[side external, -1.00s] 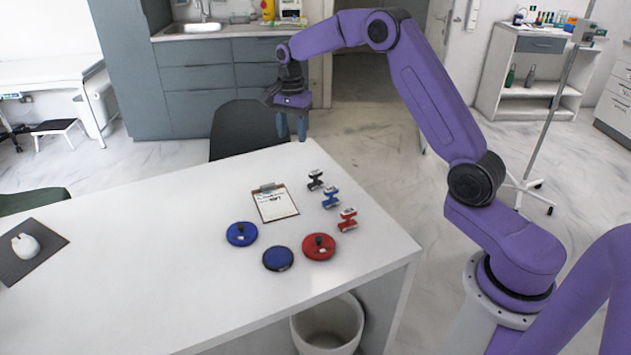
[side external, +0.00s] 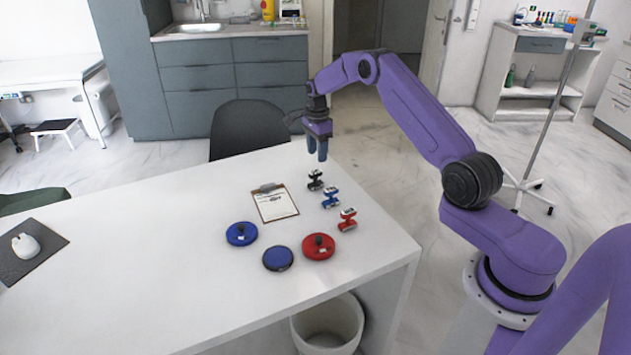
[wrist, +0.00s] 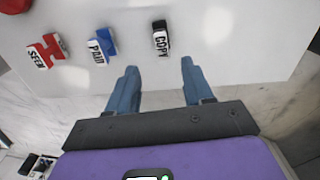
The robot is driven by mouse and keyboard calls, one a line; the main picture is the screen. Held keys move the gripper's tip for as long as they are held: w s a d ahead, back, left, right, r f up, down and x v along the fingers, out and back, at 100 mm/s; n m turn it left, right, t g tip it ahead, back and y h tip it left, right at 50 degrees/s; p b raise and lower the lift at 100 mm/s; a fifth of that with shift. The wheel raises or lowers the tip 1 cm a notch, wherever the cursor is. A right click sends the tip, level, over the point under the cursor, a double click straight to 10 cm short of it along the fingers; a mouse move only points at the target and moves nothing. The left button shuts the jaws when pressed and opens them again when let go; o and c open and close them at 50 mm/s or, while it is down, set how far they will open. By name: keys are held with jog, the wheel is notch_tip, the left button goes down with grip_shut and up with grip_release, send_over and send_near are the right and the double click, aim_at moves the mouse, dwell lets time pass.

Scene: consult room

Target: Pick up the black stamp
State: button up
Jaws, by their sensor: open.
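The black stamp (side external: 315,180) stands on the white table near its far right edge, at the back of a row of stamps. In the wrist view the black stamp (wrist: 161,40) shows a white label reading "COPY", just beyond the fingertips and between their lines. My gripper (side external: 318,157) is open and empty, above and slightly behind the black stamp in the side view. Its two blue fingers (wrist: 159,70) show apart in the wrist view, with bare table between them.
A blue stamp (side external: 330,198) and a red stamp (side external: 347,220) stand in line in front of the black one. A clipboard (side external: 275,203) lies to the left. Blue and red round pieces (side external: 319,247) sit nearer. A white table (side external: 150,260) has free room at left.

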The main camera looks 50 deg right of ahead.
aim_at(316, 171)
jog(key=f, duration=0.9)
jog(key=shift+w, duration=0.2)
grip_shut()
